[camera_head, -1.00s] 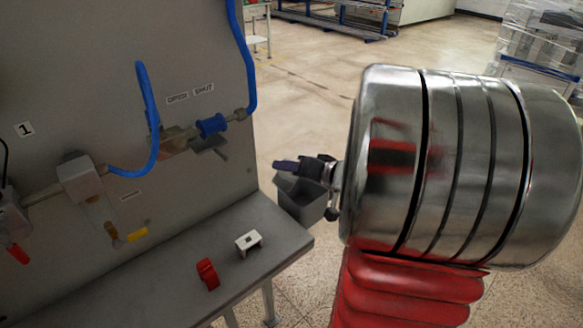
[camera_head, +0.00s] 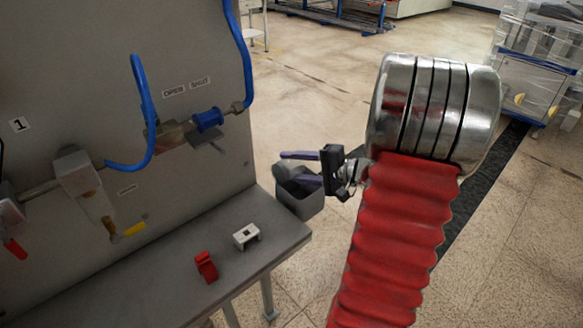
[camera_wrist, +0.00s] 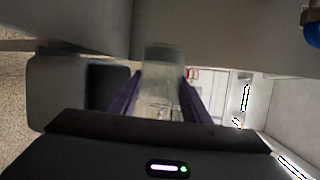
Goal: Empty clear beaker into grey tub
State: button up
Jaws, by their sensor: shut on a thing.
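My gripper (camera_head: 293,168) has purple fingers and is shut on the clear beaker (camera_wrist: 163,85), which shows between the fingers in the wrist view. In the head view the beaker (camera_head: 280,173) is a small grey shape, partly hidden by the fingers. The grey tub (camera_head: 302,203) is just below the gripper, beyond the bench end. It also shows in the wrist view (camera_wrist: 57,92), left of the beaker, its dark opening toward the beaker. The wrist picture is rolled, with floor at left, and the beaker appears tipped far over. I cannot tell what is in it.
A grey bench (camera_head: 215,265) carries a red clip-like part (camera_head: 206,266) and a white block (camera_head: 246,236). A grey panel (camera_head: 85,80) with blue hoses (camera_head: 147,110) and valves stands behind it. Open floor (camera_head: 320,75) lies beyond.

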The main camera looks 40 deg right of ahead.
jog(key=shift+d+r+m+t+y, duration=0.2)
jog(key=shift+d+m+t+y, duration=0.25)
jog(key=shift+m, duration=0.45)
jog(key=shift+w+a, duration=0.1)
jog(key=shift+a, duration=0.2)
dwell(1.1)
